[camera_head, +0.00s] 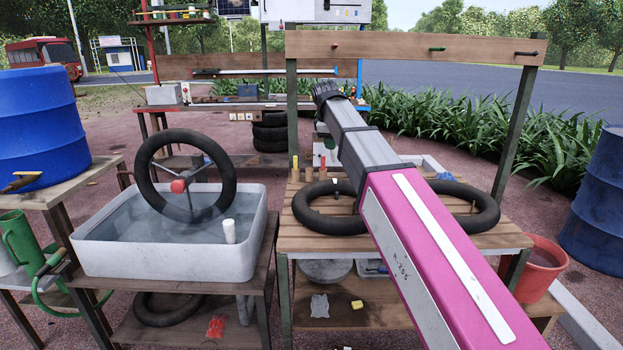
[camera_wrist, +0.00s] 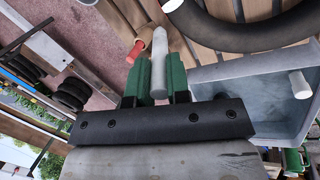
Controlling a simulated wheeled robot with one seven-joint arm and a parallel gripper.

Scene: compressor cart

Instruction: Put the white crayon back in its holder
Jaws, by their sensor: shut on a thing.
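My gripper (camera_wrist: 159,80) has green fingers shut on the white crayon (camera_wrist: 159,62), one finger on each side in the wrist view. The crayon's rounded tip points away from the gripper, towards the wooden workbench. A red crayon (camera_wrist: 135,51) and a tan wooden piece (camera_wrist: 147,35), perhaps a holder, are close beside the white crayon's far end. I cannot tell whether they touch. Another pale upright piece (camera_wrist: 172,5) shows at the top edge. In the head view, my arm reaches over the bench and I cannot clearly make out the fingers.
A black inner tube (camera_head: 325,222) lies on the slatted bench (camera_head: 400,245), close to the gripper. The grey water tub (camera_head: 165,262), with an upright tyre (camera_head: 150,185) and a white cylinder (camera_head: 229,231), stands left of the bench. A coloured crayon-like piece (camera_head: 295,163) stands at the bench's back.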

